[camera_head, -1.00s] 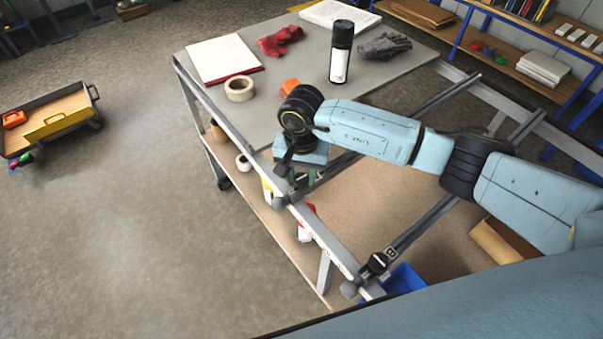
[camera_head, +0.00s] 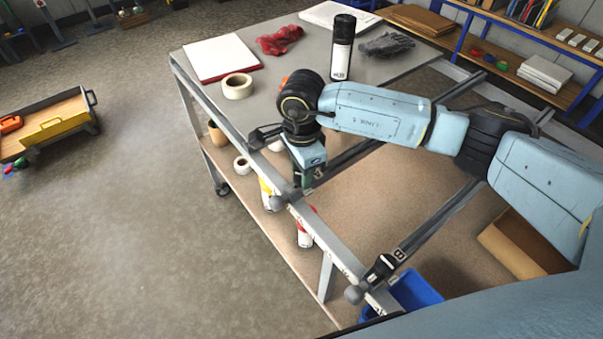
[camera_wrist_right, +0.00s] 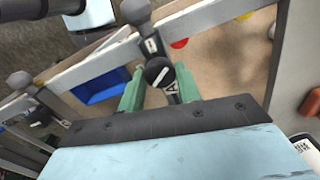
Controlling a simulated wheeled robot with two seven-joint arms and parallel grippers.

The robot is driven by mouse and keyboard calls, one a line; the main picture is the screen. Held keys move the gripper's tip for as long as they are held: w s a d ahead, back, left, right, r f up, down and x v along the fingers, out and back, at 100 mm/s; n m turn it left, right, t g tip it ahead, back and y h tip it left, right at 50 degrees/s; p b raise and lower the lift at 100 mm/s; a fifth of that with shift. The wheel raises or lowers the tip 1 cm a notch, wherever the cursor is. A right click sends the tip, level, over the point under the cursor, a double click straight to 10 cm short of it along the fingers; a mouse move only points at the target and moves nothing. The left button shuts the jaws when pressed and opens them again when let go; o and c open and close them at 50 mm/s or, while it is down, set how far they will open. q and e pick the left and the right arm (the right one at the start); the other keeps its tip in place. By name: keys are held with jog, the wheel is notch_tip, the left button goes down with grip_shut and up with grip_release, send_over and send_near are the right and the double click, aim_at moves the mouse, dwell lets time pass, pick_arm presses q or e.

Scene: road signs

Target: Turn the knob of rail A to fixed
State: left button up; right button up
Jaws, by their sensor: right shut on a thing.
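My right gripper (camera_wrist_right: 158,88) is shut on the dark round knob (camera_wrist_right: 157,72) of rail A, with one green finger on either side. A pale line crosses the knob's face at a slant. Rail A (camera_wrist_right: 172,90) bears a white letter A just beside the knob in the right wrist view. In the head view the right gripper (camera_head: 307,180) points down at the near end of this rail, and its body hides the knob. A grey ball end (camera_head: 277,203) sticks out past the table frame there. The setting marks are too small to read. My left gripper is not in view.
Rail B (camera_head: 420,238), with its own knob (camera_head: 380,268), runs parallel nearer to me. A blue bin (camera_head: 415,290) sits below it.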

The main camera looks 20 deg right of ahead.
jog(key=m+b, duration=0.1)
jog(key=m, duration=0.2)
jog(key=shift+m, duration=0.3)
jog(key=shift+m+b, duration=0.65)
jog(key=shift+m, duration=1.05)
jog(key=o, duration=1)
jog(key=shift+r, duration=0.1)
notch_tip(320, 180, up, 13)
jog(key=shift+r+b, duration=0.15)
jog(key=shift+b, duration=0.25)
